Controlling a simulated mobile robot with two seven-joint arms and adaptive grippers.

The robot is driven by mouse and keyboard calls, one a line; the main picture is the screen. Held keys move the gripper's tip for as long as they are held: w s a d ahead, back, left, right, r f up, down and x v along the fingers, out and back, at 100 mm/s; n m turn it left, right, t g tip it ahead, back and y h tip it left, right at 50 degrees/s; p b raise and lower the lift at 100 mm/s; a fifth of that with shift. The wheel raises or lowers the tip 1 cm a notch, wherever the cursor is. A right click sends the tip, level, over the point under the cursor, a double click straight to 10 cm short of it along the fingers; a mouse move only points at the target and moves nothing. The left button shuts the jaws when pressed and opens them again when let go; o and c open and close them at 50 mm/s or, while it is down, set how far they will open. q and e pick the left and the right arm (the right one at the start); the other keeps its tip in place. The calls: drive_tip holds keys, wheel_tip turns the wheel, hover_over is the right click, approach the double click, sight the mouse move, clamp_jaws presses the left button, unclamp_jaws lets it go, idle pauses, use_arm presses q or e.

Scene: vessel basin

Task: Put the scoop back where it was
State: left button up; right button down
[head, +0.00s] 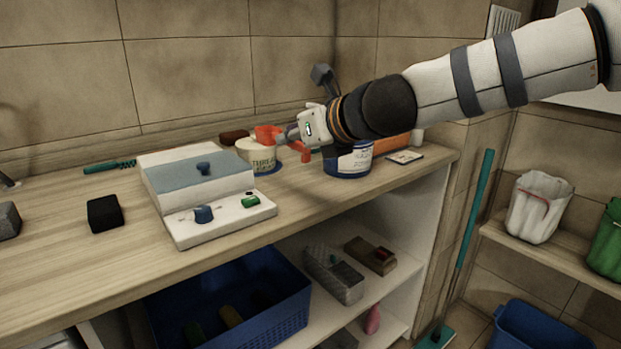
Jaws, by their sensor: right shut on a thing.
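My right gripper (290,134) reaches in from the right over the back of the counter and is shut on an orange-red scoop (268,134). The scoop shows just left of the fingers, above a cream labelled tub (257,157) standing on a blue base. Whether the scoop touches the tub is unclear. Another orange-red part shows below the gripper, and I cannot tell whether it belongs to the scoop. A blue tub with a white label (349,160) stands under my wrist, its top partly hidden. My left gripper is out of view.
A white device (219,227) with blue and green knobs fills the middle of the wooden counter (130,255). A black block (104,213) lies left of it, a green brush (108,166) behind. A flat card (404,157) lies near the right end. A blue basket (290,301) stands below.

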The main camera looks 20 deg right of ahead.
drive_tip(key=b, duration=0.2)
hover_over(308, 190)
drive_tip(key=f, duration=0.8)
drive_tip(key=shift+s+a, duration=0.25)
drive_tip(key=shift+s, duration=0.15)
drive_tip(key=f, duration=0.2)
drive_tip(key=f+b, duration=0.1)
drive_tip(key=f, duration=0.1)
drive_tip(key=shift+w+d, duration=0.25)
drive_tip(key=shift+w, duration=0.1)
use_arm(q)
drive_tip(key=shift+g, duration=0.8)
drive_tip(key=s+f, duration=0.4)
use_arm(e)
drive_tip(key=shift+r, duration=0.2)
drive_tip(key=shift+f, duration=0.2)
drive_tip(key=c, duration=2)
unclamp_jaws()
drive_tip(key=o, duration=0.4)
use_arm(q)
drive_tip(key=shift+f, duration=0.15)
